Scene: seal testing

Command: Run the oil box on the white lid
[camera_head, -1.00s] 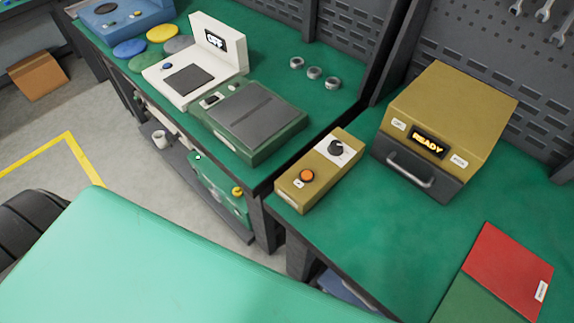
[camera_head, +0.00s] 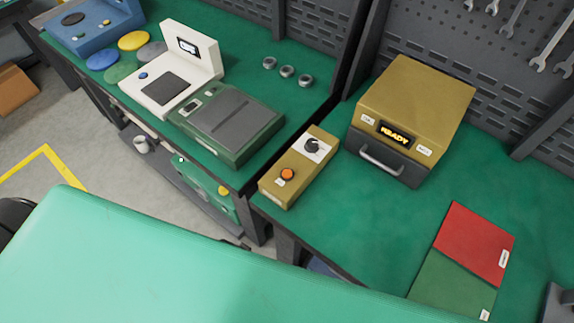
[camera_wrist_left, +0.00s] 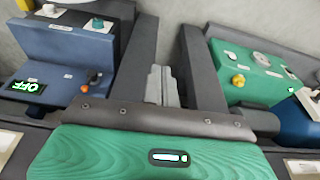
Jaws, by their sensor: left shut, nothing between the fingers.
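An ochre box (camera_head: 420,95) with a lit READY display and a dark handled front stands on the right green bench. An ochre control box (camera_head: 297,168) with an orange button and a black knob is beside it. Which box is the oil box I cannot tell. No clearly white lid shows. Several round discs lie at the far left, among them a yellow one (camera_head: 133,40) and a grey one (camera_head: 151,51). My left gripper (camera_wrist_left: 161,86) shows as grey fingers, shut and empty, in the left wrist view. My right gripper is not in view.
A white device (camera_head: 185,70) and a green flat-topped device (camera_head: 227,122) stand on the left bench near three metal rings (camera_head: 287,71). Red (camera_head: 475,243) and green (camera_head: 448,287) panels lie on the right bench. A blue box (camera_wrist_left: 65,55) reading OFF shows in the wrist view.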

